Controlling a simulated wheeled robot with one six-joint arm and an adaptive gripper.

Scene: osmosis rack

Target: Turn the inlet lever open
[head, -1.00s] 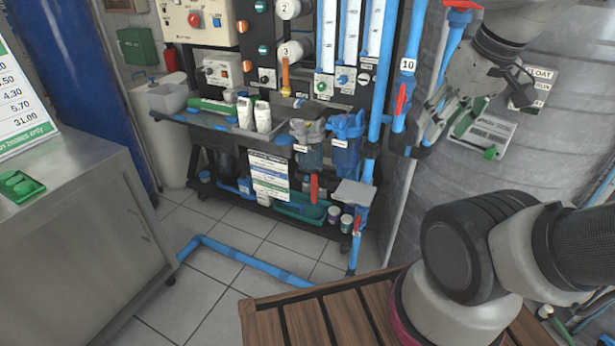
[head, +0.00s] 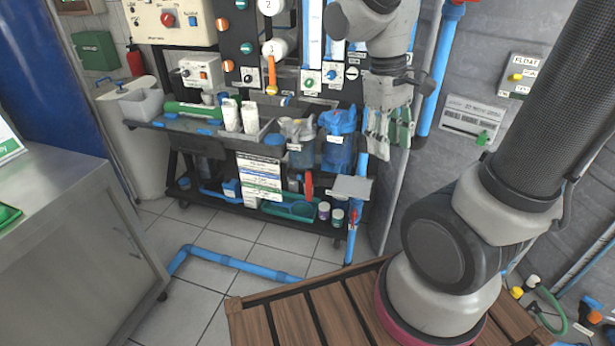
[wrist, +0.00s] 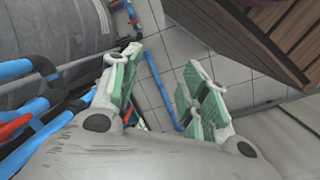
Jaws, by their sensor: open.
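My gripper (head: 389,140) points down with its pale, green-padded fingers apart and empty, in front of the rack's right side. A red lever (head: 353,220) sits low on the vertical blue pipe (head: 359,195), below my gripper and apart from it. In the wrist view a red handle (wrist: 14,128) shows on blue pipes at the left edge, outside my open fingers (wrist: 163,60). The upper red lever beside the pipe is hidden behind my arm in the head view. I cannot tell which lever is the inlet one.
Blue filter housings (head: 338,140) stand just left of my gripper. A blue pipe (head: 235,264) runs along the tiled floor. A steel counter (head: 70,230) is at left, a slatted wooden deck (head: 310,310) in front.

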